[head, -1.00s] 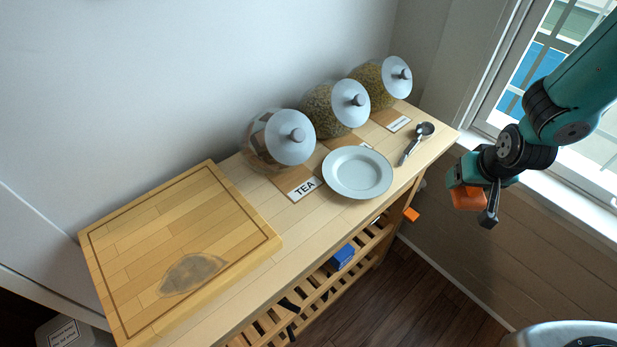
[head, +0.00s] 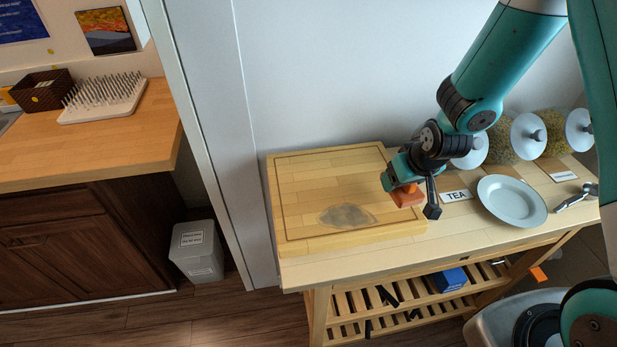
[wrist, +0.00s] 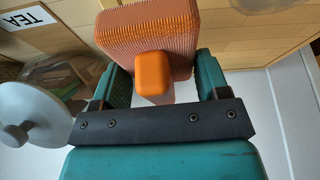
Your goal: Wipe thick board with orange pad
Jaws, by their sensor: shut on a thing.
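The thick wooden board (head: 310,180) lies on the left part of the cart top in the head view. A grey smudge (head: 347,215) marks its front half. My gripper (head: 405,190) is shut on the orange pad (head: 408,197) and holds it by the board's right edge. In the head view I cannot tell how high it is above the surface. In the wrist view the pad (wrist: 150,30) sits between both fingers, its orange knob (wrist: 152,74) toward me.
Right of the board are a TEA label (head: 457,196), a white plate (head: 512,201), a scoop (head: 577,197) and lidded jars (head: 529,135). A blue box (head: 450,280) sits on the slatted shelf below. A counter (head: 90,135) and a grey bin (head: 196,251) stand at left.

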